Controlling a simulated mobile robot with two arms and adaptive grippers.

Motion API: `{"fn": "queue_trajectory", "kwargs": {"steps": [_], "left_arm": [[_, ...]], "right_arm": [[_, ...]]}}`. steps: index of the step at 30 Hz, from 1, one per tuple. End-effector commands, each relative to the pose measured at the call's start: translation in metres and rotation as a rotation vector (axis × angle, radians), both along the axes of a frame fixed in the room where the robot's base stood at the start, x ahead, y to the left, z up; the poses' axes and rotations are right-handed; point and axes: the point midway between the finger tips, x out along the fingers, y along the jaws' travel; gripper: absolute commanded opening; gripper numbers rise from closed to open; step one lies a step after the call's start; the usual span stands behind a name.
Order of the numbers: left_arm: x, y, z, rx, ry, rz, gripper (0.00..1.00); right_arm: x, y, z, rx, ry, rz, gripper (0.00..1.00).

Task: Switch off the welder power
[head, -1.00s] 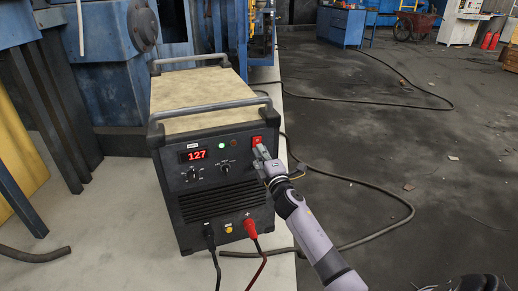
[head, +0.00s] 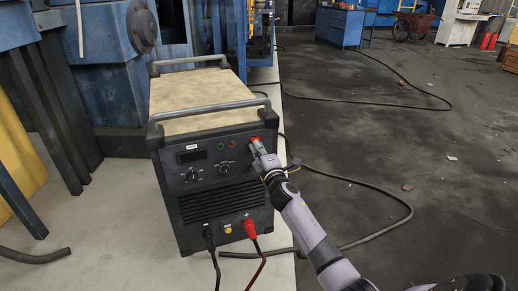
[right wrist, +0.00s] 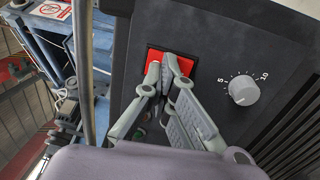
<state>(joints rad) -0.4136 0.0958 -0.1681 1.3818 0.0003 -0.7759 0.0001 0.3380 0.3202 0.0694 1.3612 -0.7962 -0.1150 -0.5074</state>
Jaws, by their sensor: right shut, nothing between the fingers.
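The welder (head: 215,160) is a dark box with a tan top and two grey handle bars. It stands on the pale floor strip. Its display (head: 193,156) is dark, and the green lamp (head: 221,147) is unlit. The red power switch (head: 255,141) is at the upper right of the front panel, partly hidden by my gripper. My right gripper (head: 256,150) is shut and empty, with its fingertips at the switch. In the right wrist view the closed fingertips (right wrist: 170,66) are against the red switch (right wrist: 185,67), which shows on both sides of them. My left gripper is not in view.
A white-marked knob (right wrist: 243,90) is right of the switch. A black cable (head: 208,235) and a red cable (head: 250,230) plug into the lower front. A loose cable (head: 400,205) lies on the dark floor at right. Blue machinery (head: 105,60) stands behind left.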

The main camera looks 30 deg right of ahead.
Motion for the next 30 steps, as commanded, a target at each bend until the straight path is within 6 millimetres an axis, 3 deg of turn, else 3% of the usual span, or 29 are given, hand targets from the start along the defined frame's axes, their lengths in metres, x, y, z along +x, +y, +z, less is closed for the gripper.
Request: {"fn": "queue_trajectory", "kwargs": {"steps": [1,8,21,30], "left_arm": [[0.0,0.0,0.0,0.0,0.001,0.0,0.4],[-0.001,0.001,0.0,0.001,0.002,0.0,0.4],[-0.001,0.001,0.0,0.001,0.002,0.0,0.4],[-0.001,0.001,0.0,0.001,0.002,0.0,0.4]], "right_arm": [[0.001,-0.002,0.007,-0.003,-0.012,-0.002,0.0],[-0.02,0.003,0.003,-0.004,-0.009,-0.001,0.0],[-0.1,0.023,-0.009,0.0,-0.002,-0.001,0.0],[-0.12,0.027,-0.011,-0.001,-0.003,-0.001,0.0]]}}
